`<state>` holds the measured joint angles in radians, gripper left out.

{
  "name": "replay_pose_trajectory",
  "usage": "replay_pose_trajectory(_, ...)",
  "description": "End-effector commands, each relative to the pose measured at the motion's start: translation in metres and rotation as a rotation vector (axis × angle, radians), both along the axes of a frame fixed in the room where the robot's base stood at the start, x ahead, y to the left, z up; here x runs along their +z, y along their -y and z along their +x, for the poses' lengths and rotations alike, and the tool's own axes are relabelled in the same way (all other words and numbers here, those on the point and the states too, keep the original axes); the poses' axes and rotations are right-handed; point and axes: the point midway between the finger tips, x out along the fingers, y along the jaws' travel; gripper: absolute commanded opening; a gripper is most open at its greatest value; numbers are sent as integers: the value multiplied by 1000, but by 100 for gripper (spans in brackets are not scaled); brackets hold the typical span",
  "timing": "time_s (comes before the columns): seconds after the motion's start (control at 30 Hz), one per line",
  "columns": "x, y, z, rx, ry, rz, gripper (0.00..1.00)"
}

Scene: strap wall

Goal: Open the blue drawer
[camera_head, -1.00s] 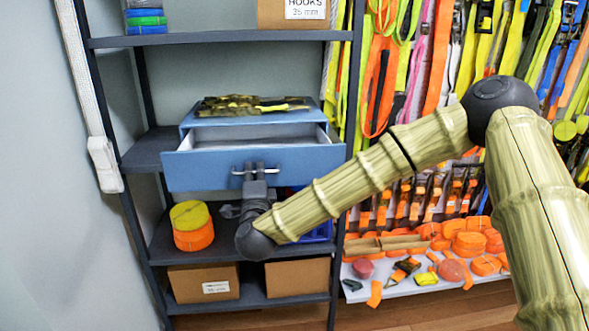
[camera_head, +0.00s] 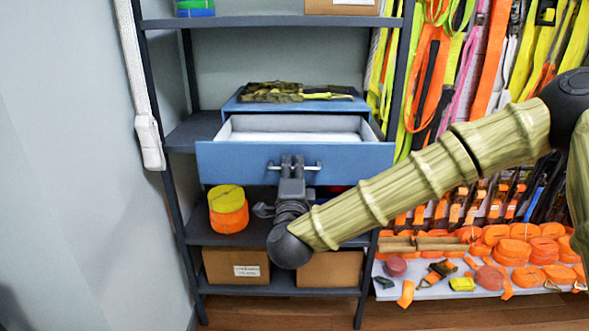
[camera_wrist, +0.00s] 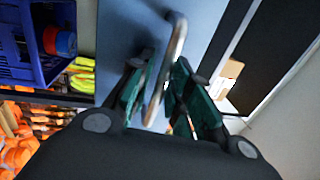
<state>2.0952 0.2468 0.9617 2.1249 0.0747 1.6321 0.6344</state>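The blue drawer (camera_head: 225,160) stands pulled out of its blue cabinet (camera_head: 350,104) on the grey shelf, and its pale inside shows from above. Its metal bar handle (camera_head: 312,167) runs across the front. My gripper (camera_head: 292,160) is at the middle of this handle, reaching up from below. In the wrist view the handle (camera_wrist: 176,40) passes between the two green-padded fingers of my gripper (camera_wrist: 166,92), which stand close on both sides of it. The blue drawer front (camera_wrist: 120,30) lies just beyond the fingers. Whether both pads press on the bar is hard to tell.
Folded straps (camera_head: 290,92) lie on top of the cabinet. Yellow and orange strap rolls (camera_head: 229,212) stand on the shelf below, with cardboard boxes (camera_head: 236,267) under them. A blue crate (camera_wrist: 22,62) is beside the drawer in the wrist view. Straps hang at right.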

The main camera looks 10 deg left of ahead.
Motion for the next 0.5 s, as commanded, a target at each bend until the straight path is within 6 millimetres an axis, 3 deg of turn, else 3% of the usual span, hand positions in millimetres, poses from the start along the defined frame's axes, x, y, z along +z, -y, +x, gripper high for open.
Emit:
replay_pose_trajectory(0.33,1,1,0,-2,1,0,32)
replay_pose_trajectory(0.5,-1,1,-10,-1,1,0,32)
